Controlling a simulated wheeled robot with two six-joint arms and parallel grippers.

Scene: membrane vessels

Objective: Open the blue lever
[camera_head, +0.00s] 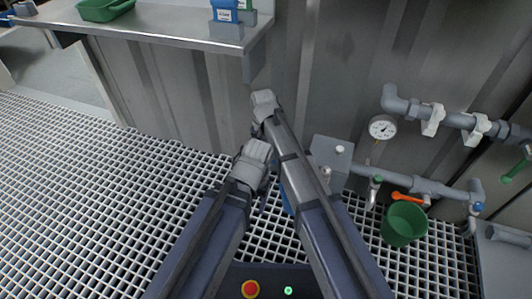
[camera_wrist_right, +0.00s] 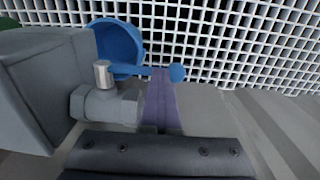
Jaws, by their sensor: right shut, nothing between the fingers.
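The blue lever (camera_wrist_right: 142,71) shows in the right wrist view as a thin blue bar from a silver pivot cap on a grey valve to a blue ball end at its right. My right gripper (camera_wrist_right: 160,73) shows there as a shut purple-grey pair of fingers. Its tips overlap the lever just left of the ball; I cannot tell whether they touch. A blue bucket (camera_wrist_right: 118,45) is behind the lever. In the head view, the lever and my right gripper are hidden behind my right arm, and I cannot make out my left gripper's fingers.
A grey box stands close left of the valve in the wrist view. In the head view, pipes with a gauge (camera_head: 382,127), an orange lever (camera_head: 409,198) and a green bucket (camera_head: 404,224) are at the right. A metal table (camera_head: 160,28) is upper left. The grating floor at left is clear.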

